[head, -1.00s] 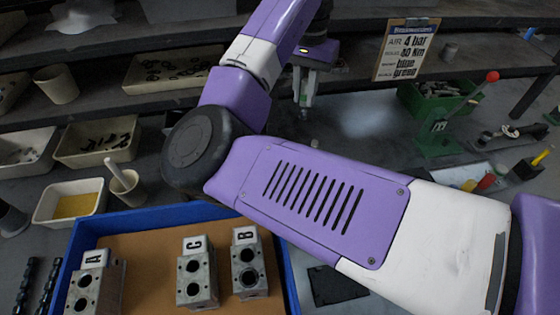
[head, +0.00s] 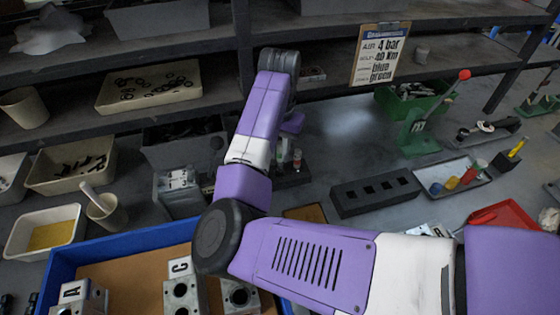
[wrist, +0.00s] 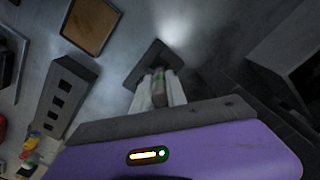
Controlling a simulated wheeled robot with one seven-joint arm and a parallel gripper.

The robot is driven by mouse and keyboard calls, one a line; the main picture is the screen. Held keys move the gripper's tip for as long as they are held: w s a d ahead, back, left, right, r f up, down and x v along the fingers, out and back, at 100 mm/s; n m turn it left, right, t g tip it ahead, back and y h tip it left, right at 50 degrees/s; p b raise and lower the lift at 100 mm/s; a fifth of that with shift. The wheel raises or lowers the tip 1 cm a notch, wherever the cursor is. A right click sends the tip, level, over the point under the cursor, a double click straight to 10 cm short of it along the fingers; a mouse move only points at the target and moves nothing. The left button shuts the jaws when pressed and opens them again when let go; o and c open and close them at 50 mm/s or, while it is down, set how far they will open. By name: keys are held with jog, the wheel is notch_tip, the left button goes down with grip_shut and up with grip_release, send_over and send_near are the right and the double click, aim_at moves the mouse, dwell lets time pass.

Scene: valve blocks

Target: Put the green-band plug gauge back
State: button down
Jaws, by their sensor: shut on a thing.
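The green-band plug gauge (wrist: 158,90) is between the fingers of my gripper (wrist: 161,84) in the wrist view. The gripper is shut on it, and its green band shows between the pale fingers. A dark square base (wrist: 152,62) lies beyond the fingertips; I cannot tell whether the gauge touches it. In the head view my gripper (head: 283,152) is partly hidden behind my arm, above a dark base (head: 291,179) on the bench. The gauge is not clear in the head view.
A black block with square holes (head: 375,192) stands right of the gripper. A brown-floored tray (head: 305,213) lies in front. A blue tray (head: 62,266) holds valve blocks. A shelf (head: 225,85) runs behind; a green lever press (head: 420,135) stands to the right.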

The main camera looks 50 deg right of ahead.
aim_at(280, 163)
jog(key=shift+f, duration=2)
jog(key=shift+f, duration=0.15)
jog(key=c, duration=1.3)
grip_release()
jog(key=shift+c, duration=0.2)
notch_tip(280, 163, up, 12)
jog(key=shift+r, duration=0.2)
